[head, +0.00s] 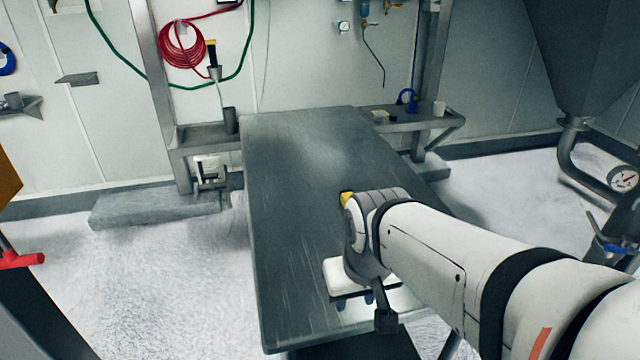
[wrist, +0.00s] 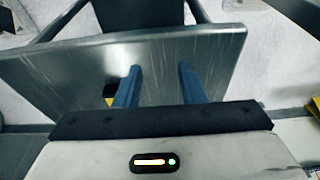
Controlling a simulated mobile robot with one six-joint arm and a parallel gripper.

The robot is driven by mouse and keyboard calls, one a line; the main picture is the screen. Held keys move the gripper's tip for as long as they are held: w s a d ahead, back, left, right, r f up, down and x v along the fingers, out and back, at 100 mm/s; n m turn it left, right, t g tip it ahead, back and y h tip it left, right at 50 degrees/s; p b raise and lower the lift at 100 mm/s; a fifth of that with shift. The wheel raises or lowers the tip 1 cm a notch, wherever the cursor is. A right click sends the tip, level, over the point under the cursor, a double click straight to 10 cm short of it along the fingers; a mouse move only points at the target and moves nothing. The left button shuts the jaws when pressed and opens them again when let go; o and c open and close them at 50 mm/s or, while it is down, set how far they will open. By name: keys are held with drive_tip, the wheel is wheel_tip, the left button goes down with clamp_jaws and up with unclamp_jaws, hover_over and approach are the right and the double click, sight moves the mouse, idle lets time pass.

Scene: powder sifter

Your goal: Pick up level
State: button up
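A small yellow thing (head: 346,198), which may be the level, shows on the steel table (head: 300,140) just past my wrist in the head view, mostly hidden by my arm. In the wrist view a small yellow and black piece (wrist: 109,92) shows beside the left finger, partly hidden by it. I cannot tell whether the two are the same thing. My gripper (head: 355,300) is over the near part of the table. In the wrist view its two blue fingers (wrist: 160,68) stand apart with nothing between them.
A dark cup (head: 230,120) stands at the back left. A large hopper (head: 590,50) is at the right. The table's far half is clear.

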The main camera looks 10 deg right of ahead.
drive_tip(key=shift+o, duration=1.4)
drive_tip(key=shift+w+r, duration=0.15)
drive_tip(key=shift+w, duration=0.3)
drive_tip(key=shift+o, duration=1)
drive_tip(key=w+d+r+p, duration=0.1)
drive_tip(key=w+d+p, duration=0.1)
drive_tip(key=w, duration=0.6)
drive_tip(key=shift+d+r+p, duration=0.3)
drive_tip(key=shift+d, duration=0.3)
drive_tip(key=w+d+f+p, duration=0.1)
drive_tip(key=w+d, duration=0.2)
drive_tip(key=w, duration=0.3)
drive_tip(key=w+d+f+p, duration=0.1)
drive_tip(key=w+d+f, duration=0.1)
drive_tip(key=w, duration=0.3)
drive_tip(key=w+d+f+p, duration=0.2)
drive_tip(key=w+d, duration=0.2)
drive_tip(key=w, duration=0.2)
drive_tip(key=shift+w, duration=0.3)
drive_tip(key=shift+w+d+f, duration=0.1)
drive_tip(key=shift+w+f, duration=0.1)
drive_tip(key=shift+f, duration=0.15)
drive_tip(key=shift+t, duration=0.3)
drive_tip(key=shift+p+x, duration=0.9)
drive_tip(key=shift+x, duration=2.85)
